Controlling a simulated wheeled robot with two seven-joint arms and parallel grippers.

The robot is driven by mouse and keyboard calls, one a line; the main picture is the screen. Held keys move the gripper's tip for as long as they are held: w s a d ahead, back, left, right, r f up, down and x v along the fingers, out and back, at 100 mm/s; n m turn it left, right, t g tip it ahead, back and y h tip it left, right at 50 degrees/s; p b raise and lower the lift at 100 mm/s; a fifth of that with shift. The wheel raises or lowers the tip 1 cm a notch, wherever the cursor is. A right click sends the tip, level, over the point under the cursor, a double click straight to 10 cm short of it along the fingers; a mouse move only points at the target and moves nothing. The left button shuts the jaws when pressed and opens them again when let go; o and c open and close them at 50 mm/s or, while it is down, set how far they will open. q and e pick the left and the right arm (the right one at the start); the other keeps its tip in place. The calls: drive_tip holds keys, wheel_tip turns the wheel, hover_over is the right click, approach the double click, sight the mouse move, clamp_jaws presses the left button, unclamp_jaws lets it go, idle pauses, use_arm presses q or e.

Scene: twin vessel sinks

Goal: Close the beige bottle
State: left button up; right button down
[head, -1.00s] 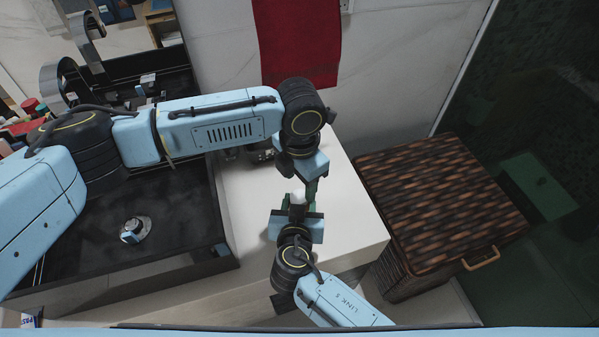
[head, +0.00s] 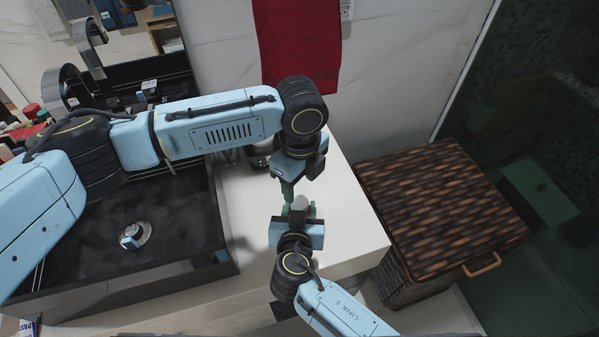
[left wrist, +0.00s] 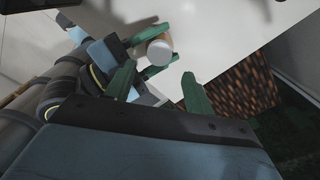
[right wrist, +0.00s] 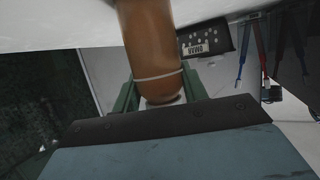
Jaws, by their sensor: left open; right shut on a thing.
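The bottle (head: 300,203) stands in my right gripper (head: 298,211), in front of the white counter. Its pale, rounded top shows in the head view and in the left wrist view (left wrist: 158,51). In the right wrist view its brownish body (right wrist: 151,45) with a thin light ring lies between the green fingers. My right gripper is shut on the bottle. My left gripper (head: 288,191) is open and empty, close behind and slightly left of the bottle's top. In the left wrist view its two green fingers (left wrist: 158,85) are spread apart, not touching the bottle. No separate cap can be made out.
The white counter (head: 350,225) has free room right of the grippers. A black sink (head: 165,215) is at left. A wicker basket (head: 435,205) stands right of the counter. A red towel (head: 300,45) hangs behind. Small items partly hidden stand behind my left arm.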

sight(300, 202)
use_arm(q)
drive_tip(key=n, duration=0.7)
drive_tip(key=shift+r, duration=0.3)
drive_tip(key=n, duration=0.7)
drive_tip(key=shift+r+n, duration=0.25)
drive_tip(key=shift+n, duration=0.05)
drive_tip(key=n, duration=0.3)
drive_tip(key=shift+r+n, duration=0.15)
drive_tip(key=shift+n, duration=0.15)
drive_tip(key=n, duration=0.3)
drive_tip(key=shift+r+n, duration=0.15)
drive_tip(key=shift+n, duration=0.25)
drive_tip(key=n, duration=0.3)
drive_tip(key=shift+r, duration=0.1)
drive_tip(key=n, duration=0.4)
drive_tip(key=shift+r, duration=0.15)
drive_tip(key=shift+f, duration=4.05)
